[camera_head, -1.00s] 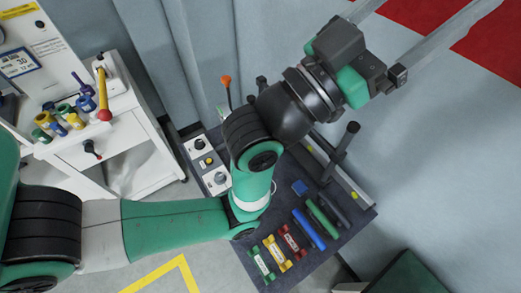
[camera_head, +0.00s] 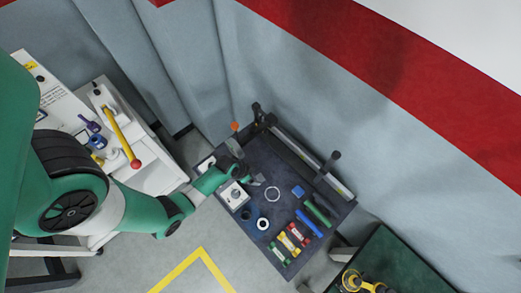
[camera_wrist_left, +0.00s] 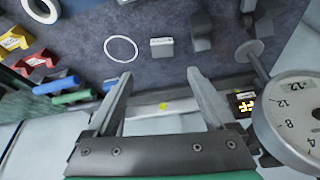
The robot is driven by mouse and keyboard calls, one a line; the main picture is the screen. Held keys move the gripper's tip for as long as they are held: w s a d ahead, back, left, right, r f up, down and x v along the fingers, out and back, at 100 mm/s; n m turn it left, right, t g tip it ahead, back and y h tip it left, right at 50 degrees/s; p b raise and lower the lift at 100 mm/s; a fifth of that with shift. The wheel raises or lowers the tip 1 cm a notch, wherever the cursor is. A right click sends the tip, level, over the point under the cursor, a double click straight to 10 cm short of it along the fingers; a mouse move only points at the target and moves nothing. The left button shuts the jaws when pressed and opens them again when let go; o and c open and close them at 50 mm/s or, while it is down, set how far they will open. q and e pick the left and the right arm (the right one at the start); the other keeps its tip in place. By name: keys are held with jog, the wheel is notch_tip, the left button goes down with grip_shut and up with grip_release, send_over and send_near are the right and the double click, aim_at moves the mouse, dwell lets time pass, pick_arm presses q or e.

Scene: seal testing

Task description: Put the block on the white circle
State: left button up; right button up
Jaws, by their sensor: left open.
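The white circle (camera_head: 273,194) is a thin ring outline on the dark table top; it also shows in the wrist view (camera_wrist_left: 121,49), left of centre. A small grey block with a pale label (camera_wrist_left: 162,47) sits right of the circle in the wrist view, apart from it. In the head view my arm and gripper make this block hard to pick out. My left gripper (camera_wrist_left: 160,73) is open and empty, with the block beyond the gap between its fingertips. In the head view the left gripper (camera_head: 257,179) is small, over the table near the circle. My right gripper is not visible.
A blue square piece (camera_head: 298,191) lies right of the circle. Green (camera_head: 318,212), blue (camera_head: 309,223), red and yellow pieces line the table's near right side. A white ring (camera_head: 263,224) lies near the front. A dial gauge (camera_wrist_left: 300,110) is close on the wrist view's right.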

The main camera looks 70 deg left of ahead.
pick_arm(q)
jog(key=b, duration=0.4)
send_over(260, 178)
jog(key=s, duration=0.2)
jog(key=f, duration=0.5)
jog(key=shift+w+d+f, duration=0.1)
jog(key=shift+d, duration=0.3)
jog(key=b+x, duration=0.1)
jog(key=x, duration=0.1)
jog(key=b+x, duration=0.2)
jog(key=shift+a+f+b, duration=0.2)
jog(key=shift+f+b, duration=0.1)
jog(key=shift+f, duration=0.2)
grip_shut()
